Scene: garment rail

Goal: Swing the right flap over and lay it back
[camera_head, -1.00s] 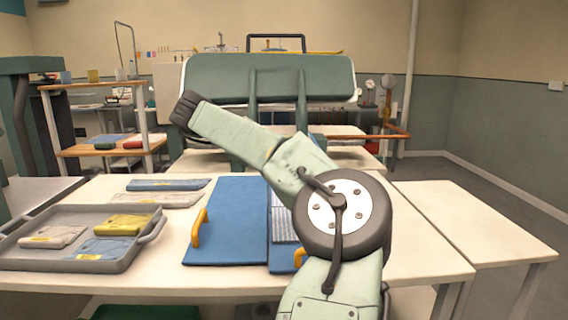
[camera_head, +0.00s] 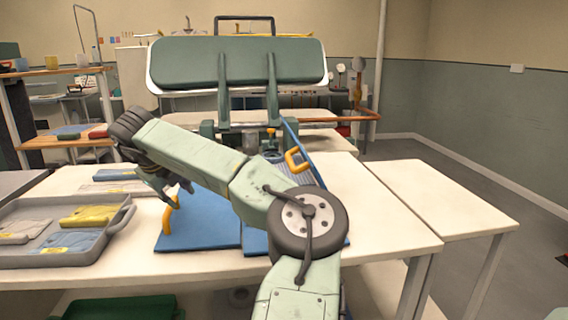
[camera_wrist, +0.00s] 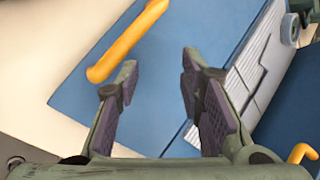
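The blue folding board (camera_head: 208,222) lies on the white table, with a yellow handle (camera_head: 170,222) at its left side. A blue flap (camera_head: 308,152) on the board's right side appears tilted up, with another yellow handle (camera_head: 296,160). My arm hides much of the board's middle and right. A pale ribbed strip (camera_wrist: 250,68) lies beside the blue panel in the wrist view. My gripper (camera_wrist: 155,80) is open and empty above the blue panel. Its left finger is close to the left yellow handle (camera_wrist: 125,42); I cannot tell whether they touch.
A grey tray (camera_head: 118,222) with folded garments stands on the left of the table (camera_head: 395,225). Flat folded pieces (camera_head: 112,187) lie behind it. A green padded press (camera_head: 238,62) stands at the back. A clear side table (camera_head: 440,195) is at the right.

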